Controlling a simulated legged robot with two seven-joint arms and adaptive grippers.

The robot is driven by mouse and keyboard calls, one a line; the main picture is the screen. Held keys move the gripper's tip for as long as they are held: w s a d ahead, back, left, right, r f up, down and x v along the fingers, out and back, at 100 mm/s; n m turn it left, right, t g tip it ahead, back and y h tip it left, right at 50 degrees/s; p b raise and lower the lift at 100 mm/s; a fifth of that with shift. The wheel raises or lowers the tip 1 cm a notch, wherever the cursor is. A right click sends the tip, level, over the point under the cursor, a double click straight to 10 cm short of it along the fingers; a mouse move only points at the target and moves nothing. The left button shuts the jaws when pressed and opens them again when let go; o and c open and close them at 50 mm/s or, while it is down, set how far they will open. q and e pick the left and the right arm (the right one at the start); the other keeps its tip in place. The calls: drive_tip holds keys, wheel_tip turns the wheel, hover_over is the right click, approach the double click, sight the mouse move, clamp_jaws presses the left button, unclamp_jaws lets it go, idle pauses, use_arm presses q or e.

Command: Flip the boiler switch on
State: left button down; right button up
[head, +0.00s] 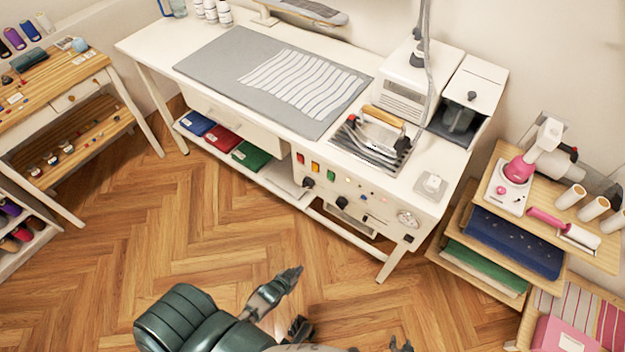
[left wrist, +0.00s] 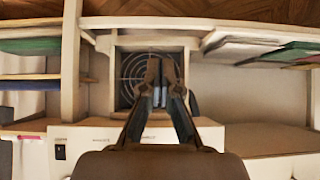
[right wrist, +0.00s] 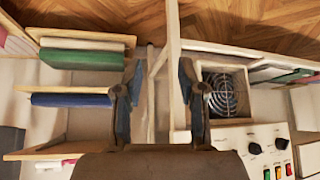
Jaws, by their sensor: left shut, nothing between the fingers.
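The boiler's white front panel (head: 350,200) is under the right end of the table. It carries red (head: 301,158), orange (head: 315,167) and green (head: 331,174) switches, black knobs, a round gauge (head: 407,218) and a black switch (head: 408,238) near its right end. A black switch (left wrist: 60,152) also shows on the panel in the left wrist view; its labels are too small to read. My left gripper (head: 291,275) is shut and empty, in front of the panel and apart from it. My right gripper (head: 401,346) is at the bottom edge; its fingers (right wrist: 158,95) are spread and empty.
An iron (head: 375,130) rests on the table, beside a white boiler unit (head: 412,85). A shelf with fabrics (head: 510,240) stands at right, close to the panel. A fan grille (right wrist: 222,95) sits below the panel. The wooden floor in front is clear.

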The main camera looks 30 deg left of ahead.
sight(314, 168)
use_arm(q)
drive_tip(key=w+a+r+t+b, duration=0.35)
drive_tip(key=w+r+t, duration=0.2)
drive_tip(key=w, duration=0.35)
drive_tip(key=w+a+r+t+b, duration=0.1)
drive_tip(key=a+r+t+b, duration=0.1)
drive_tip(key=r+t, duration=0.3)
drive_tip(key=a+r+t+h+b, duration=0.1)
drive_tip(key=a+r+t+b, duration=0.2)
drive_tip(key=r, duration=0.8)
drive_tip(key=t, duration=0.2)
drive_tip(key=shift+w+a+t+b, duration=0.3)
drive_tip(key=shift+w+t, duration=0.05)
drive_tip(key=shift+w, duration=0.05)
use_arm(e)
drive_tip(key=w+a+r+t+y, duration=0.1)
drive_tip(key=w+r+t, duration=0.2)
drive_tip(key=r, duration=0.5)
drive_tip(key=w+a+r+t+y, duration=0.1)
drive_tip(key=r+t, duration=0.3)
drive_tip(key=r, duration=0.5)
drive_tip(key=w+a+r+t+y, duration=0.1)
drive_tip(key=w+r+t, duration=0.2)
drive_tip(key=r, duration=0.5)
drive_tip(key=shift+w+a+r+t, duration=0.3)
drive_tip(key=shift+w+r+t, duration=0.1)
drive_tip(key=shift+w, duration=0.45)
drive_tip(key=shift+f, duration=0.1)
